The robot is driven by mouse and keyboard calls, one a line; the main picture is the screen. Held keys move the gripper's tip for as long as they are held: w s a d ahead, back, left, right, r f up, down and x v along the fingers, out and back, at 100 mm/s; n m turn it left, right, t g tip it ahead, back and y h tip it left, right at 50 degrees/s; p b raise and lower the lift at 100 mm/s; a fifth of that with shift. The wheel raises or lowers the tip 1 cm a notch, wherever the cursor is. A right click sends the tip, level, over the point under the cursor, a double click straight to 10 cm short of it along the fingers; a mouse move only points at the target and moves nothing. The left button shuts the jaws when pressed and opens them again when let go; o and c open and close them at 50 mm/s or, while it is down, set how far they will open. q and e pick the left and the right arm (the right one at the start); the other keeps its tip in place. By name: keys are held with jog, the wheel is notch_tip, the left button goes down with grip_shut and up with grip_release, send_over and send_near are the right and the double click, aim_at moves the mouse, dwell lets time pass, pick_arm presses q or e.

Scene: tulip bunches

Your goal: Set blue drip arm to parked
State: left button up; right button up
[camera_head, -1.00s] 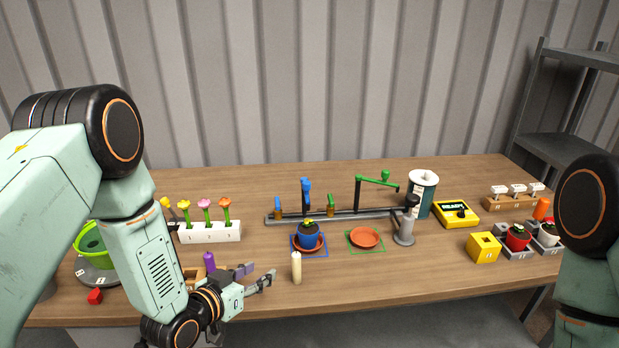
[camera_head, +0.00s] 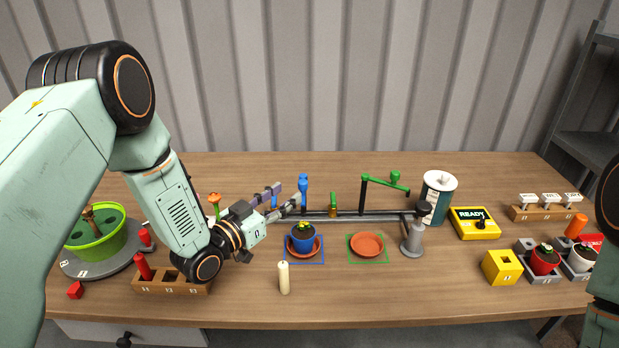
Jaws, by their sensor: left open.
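The blue drip arm (camera_head: 303,187) stands on the grey rail (camera_head: 345,217) behind the blue pot. It looks foreshortened, so its exact direction is hard to tell. The blue pot (camera_head: 302,243) holds a small plant and sits on a saucer inside a blue square. My left gripper (camera_head: 284,198) is open and empty, its fingers pointing right, just left of the blue drip arm's post. I cannot tell whether it touches the post. The gripper partly hides a small blue piece at the rail's left end. My right gripper is out of view.
The green drip arm (camera_head: 385,184) reaches right from its post. An empty saucer (camera_head: 367,245) lies in a green square. A candle (camera_head: 284,277) stands in front, a grey post (camera_head: 412,240) to the right. The front middle of the table (camera_head: 400,290) is clear.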

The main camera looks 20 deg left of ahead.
aim_at(299, 185)
pick_arm(q)
jog(key=shift+w+d, duration=0.2)
jog(key=shift+d, duration=0.15)
jog(key=x, duration=0.5)
jog(key=shift+w+a+f, duration=0.1)
jog(key=shift+w+a, duration=0.1)
jog(key=shift+w, duration=0.15)
jog(key=shift+w+d, duration=0.45)
jog(key=shift+d, duration=0.05)
jog(key=shift+a, duration=0.2)
jog(key=shift+c, duration=0.5)
jog(key=shift+d, duration=0.15)
jog(key=c, duration=0.6)
grip_shut()
